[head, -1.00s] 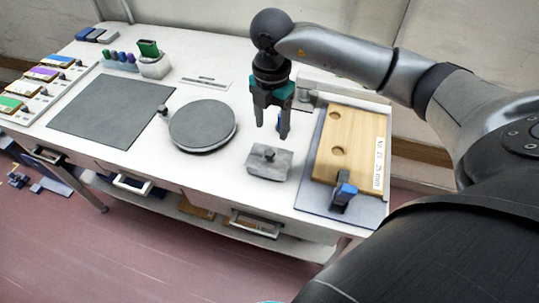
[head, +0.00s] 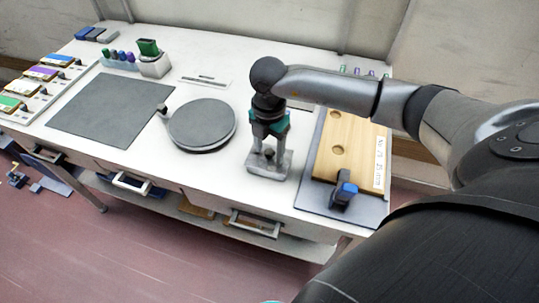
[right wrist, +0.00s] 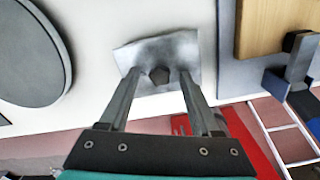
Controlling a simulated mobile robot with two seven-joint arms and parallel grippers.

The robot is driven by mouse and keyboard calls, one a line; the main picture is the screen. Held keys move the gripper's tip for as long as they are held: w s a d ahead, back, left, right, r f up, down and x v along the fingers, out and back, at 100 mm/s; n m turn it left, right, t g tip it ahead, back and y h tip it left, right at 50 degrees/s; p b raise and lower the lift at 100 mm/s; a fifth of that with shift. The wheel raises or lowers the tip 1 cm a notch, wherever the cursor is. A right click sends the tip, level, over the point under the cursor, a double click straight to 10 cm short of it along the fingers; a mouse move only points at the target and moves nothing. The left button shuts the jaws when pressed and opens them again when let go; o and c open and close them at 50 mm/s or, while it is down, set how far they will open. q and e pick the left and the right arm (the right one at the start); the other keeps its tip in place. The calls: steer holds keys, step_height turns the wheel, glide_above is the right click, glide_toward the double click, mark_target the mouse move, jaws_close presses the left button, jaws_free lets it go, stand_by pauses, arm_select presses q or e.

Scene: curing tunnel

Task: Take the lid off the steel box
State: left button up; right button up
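The grey steel box (head: 268,172) stands on the white table, its lid on top with a small dark knob (head: 268,153) in the middle. In the right wrist view the lid (right wrist: 183,47) shows from above, with the knob (right wrist: 159,76) near its centre. My right gripper (head: 267,158) is down at the box. In the right wrist view its two fingers (right wrist: 158,73) stand on either side of the knob, with a visible gap to each side. It is open and holds nothing. My left gripper is not in view.
A round grey turntable (head: 202,122) stands left of the box. A wooden board (head: 350,148) on a grey base with a blue-and-black clamp (head: 345,189) lies close on the right. A flat dark mat (head: 110,108) lies further left. The table's front edge is just before the box.

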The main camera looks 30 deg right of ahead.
jaws_close()
steer(key=shift+r, duration=0.1)
stand_by(0.5)
